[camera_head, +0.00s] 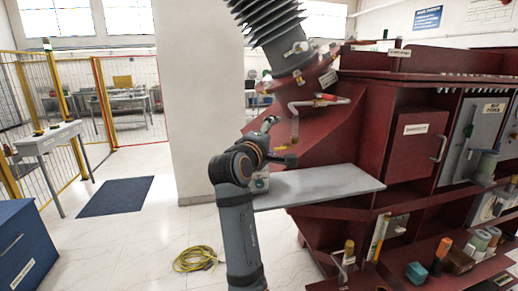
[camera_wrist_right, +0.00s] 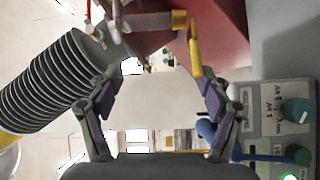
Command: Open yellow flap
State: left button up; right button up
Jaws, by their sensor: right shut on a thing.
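The yellow flap (camera_wrist_right: 195,52) is a narrow yellow piece at the upper right in the right wrist view, by the tip of the right-hand finger. It shows as a small yellow bit in the head view (camera_head: 287,149), beside the fingers and below the bent grey pipe. My right gripper (camera_head: 279,139) is in front of the red transformer housing. In the wrist view my right gripper (camera_wrist_right: 160,80) has its fingers well apart, its right-hand fingertip at the flap's lower end. The exact contact is hard to see. My left gripper is out of view.
The ribbed grey bushing (camera_head: 268,25) rises above the gripper. A bent pipe (camera_head: 295,112) hangs close by. A grey shelf (camera_head: 320,186) juts out below my wrist. A control box with knobs (camera_wrist_right: 282,125) is at right in the wrist view. Floor on the left is open, with a coiled yellow cable (camera_head: 196,259).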

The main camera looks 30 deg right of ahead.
jog(key=shift+s+a+r+t, duration=0.3)
jog(key=shift+s+r, duration=0.1)
jog(key=shift+r, duration=0.25)
jog(key=shift+c, duration=0.2)
jog(key=v, duration=0.2)
jog(key=r+b+v, duration=0.1)
jog(key=v, duration=0.2)
jog(key=shift+a, duration=0.25)
jog(key=c, duration=0.4)
jog(key=shift+s+a+f+b, duration=0.25)
jog(key=shift+a+b, duration=0.3)
jog(key=shift+b, duration=2.65)
jog(key=shift+s+a+f+b, duration=0.15)
jog(key=shift+s+a+b, duration=0.3)
jog(key=shift+b, duration=2.8)
jog(key=shift+s+a+f+b, duration=0.25)
jog(key=shift+a+b, duration=0.35)
jog(key=shift+b, duration=2.6)
